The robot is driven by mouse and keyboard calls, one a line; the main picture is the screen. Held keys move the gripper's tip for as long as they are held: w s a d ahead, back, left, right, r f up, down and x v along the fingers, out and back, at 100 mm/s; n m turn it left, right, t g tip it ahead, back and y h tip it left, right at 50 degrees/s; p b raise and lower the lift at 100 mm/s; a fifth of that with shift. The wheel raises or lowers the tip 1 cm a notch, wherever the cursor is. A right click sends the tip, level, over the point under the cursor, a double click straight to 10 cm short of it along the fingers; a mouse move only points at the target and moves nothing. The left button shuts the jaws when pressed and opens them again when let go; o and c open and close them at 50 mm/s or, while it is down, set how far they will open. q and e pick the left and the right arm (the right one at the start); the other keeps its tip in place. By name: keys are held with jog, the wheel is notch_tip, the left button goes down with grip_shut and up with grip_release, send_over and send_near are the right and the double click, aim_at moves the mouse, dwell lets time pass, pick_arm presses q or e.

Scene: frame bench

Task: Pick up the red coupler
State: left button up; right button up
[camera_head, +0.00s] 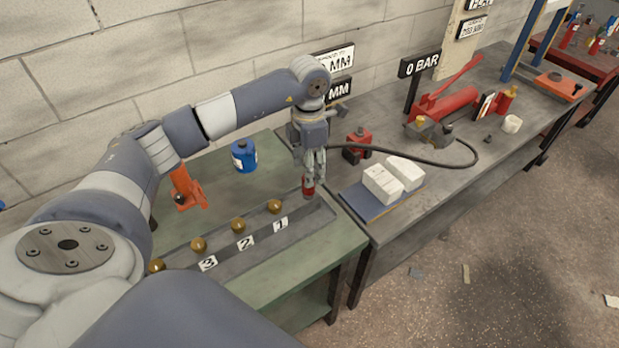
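The red coupler (308,188) is a small red cylinder at the right end of the dark grey tray (321,211) on the green bench. My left gripper (309,176) reaches in from the left and points straight down over it. Its fingertips are at the top of the coupler and partly hide it. I cannot tell whether the fingers are closed on it or only around it, or whether it touches the tray. My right gripper is not in view.
Several brass knobs (238,225) line the tray beside number labels 1, 2, 3. A blue container (244,156) and an orange tool (187,188) stand behind. On the grey bench to the right are white blocks (383,184), a black hose (430,163) and a red pump (445,104).

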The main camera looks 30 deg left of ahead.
pick_arm(q)
jog(key=shift+f, duration=0.7)
notch_tip(320, 180, down, 4)
jog(key=p, duration=0.2)
jog(key=shift+f+p, duration=0.15)
jog(key=shift+p, duration=0.15)
jog(key=shift+f, duration=0.4)
jog(key=shift+w, duration=0.1)
jog(key=shift+c, duration=0.6)
jog(key=c, duration=0.9)
grip_shut()
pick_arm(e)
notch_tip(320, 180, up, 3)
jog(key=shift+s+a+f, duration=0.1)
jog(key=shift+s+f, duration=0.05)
